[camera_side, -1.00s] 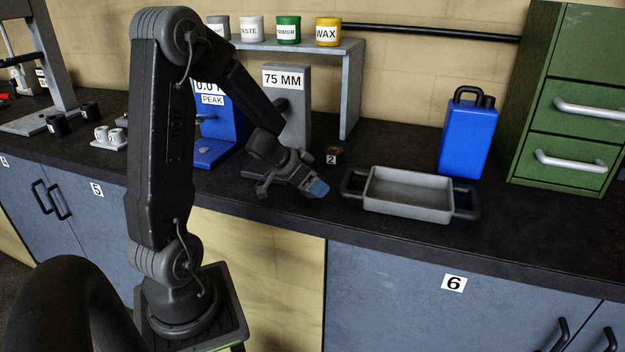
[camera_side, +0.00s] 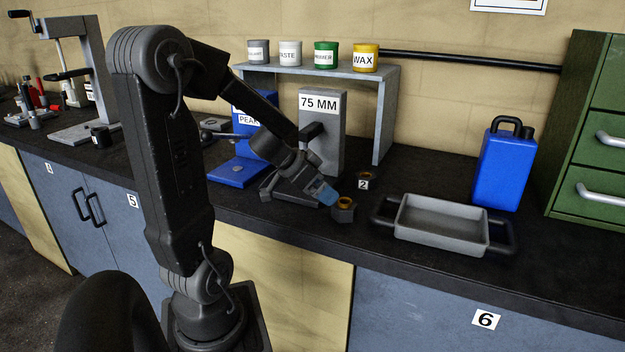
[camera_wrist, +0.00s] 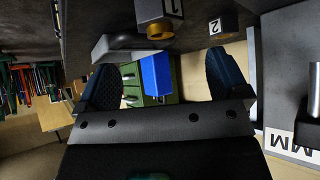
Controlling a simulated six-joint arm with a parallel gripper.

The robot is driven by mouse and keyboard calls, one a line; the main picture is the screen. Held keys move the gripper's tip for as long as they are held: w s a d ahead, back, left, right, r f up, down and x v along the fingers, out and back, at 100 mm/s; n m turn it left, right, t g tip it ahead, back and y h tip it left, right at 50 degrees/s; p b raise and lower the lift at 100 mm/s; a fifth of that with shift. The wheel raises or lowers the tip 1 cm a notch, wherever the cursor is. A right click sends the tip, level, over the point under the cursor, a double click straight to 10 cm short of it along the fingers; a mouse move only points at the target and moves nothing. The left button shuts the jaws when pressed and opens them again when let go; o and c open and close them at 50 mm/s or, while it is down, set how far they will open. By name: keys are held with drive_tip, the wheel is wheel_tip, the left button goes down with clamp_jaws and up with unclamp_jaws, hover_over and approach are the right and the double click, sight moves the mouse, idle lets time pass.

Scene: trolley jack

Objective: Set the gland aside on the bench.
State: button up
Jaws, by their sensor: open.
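A small grey hexagonal piece with a brass-coloured ring in its top, which I take to be the gland (camera_side: 344,208), stands on the black bench (camera_side: 300,222). My gripper (camera_side: 326,194) is just left of it, fingers low over the bench, with blue tips. In the wrist view the two fingers of my gripper (camera_wrist: 164,80) are spread with nothing between them. That view is upside down and shows the grey piece (camera_wrist: 150,10), marked 1, with its brass ring beyond the fingertips. A similar piece marked 2 (camera_side: 363,181) sits behind it.
A grey tray (camera_side: 440,236) with black handles is to the right, and a blue can (camera_side: 502,165) behind it. A grey block marked 75 MM (camera_side: 322,150) and a blue stand (camera_side: 240,172) are close behind my gripper. A shelf (camera_side: 385,115) holds several pots.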

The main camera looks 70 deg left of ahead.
drive_tip(key=w+d+r+n+t+y, duration=0.25)
drive_tip(key=d+r+y, duration=0.35)
drive_tip(key=r, duration=0.4)
drive_tip(key=s+d+f+m+g+h, duration=0.1)
drive_tip(key=s+d+g+h, duration=0.2)
drive_tip(key=d, duration=0.6)
drive_tip(key=s+d+f+m+g+h, duration=0.1)
drive_tip(key=s+d+f+g+h, duration=0.1)
drive_tip(key=s+d, duration=0.5)
drive_tip(key=shift+s+d+g+h, duration=0.25)
drive_tip(key=shift+d+g+h, duration=0.25)
drive_tip(key=shift+d, duration=0.5)
